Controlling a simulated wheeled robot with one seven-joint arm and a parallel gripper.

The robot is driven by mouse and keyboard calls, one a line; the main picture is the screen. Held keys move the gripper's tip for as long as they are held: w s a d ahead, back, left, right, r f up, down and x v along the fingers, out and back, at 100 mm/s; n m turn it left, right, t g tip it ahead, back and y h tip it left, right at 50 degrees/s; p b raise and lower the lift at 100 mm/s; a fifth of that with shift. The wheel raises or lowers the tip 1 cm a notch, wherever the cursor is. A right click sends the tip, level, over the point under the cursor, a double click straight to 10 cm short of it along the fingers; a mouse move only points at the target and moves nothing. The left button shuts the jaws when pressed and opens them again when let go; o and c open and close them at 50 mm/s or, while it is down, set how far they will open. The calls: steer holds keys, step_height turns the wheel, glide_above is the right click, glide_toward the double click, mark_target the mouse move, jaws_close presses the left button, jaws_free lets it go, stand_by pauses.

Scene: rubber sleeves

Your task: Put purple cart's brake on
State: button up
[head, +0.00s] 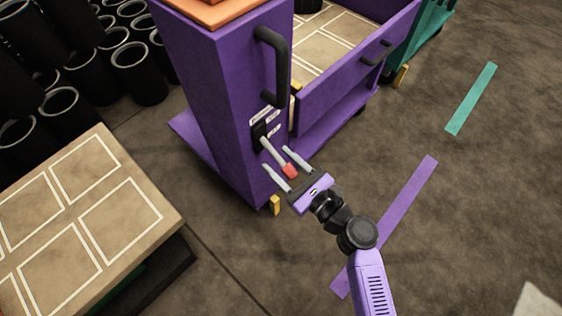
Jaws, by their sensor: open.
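The purple cart (215,110) stands in the upper middle of the head view. On its narrow front face is a brake lever (272,150), a light grey rod with a red tip, coming out of a dark slot with small white labels beside it. The rod slants down to the right. My gripper (281,168) is open, with one finger on each side of the lever's red end. I cannot tell whether either finger touches it.
A black handle (273,65) sits above the lever. A low table (75,205) with white outlines is at left, and black sleeves (75,60) stand behind. Purple tape (400,205) marks clear floor at right.

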steer(key=shift+c, duration=0.4)
jaws_close()
stand_by(0.9)
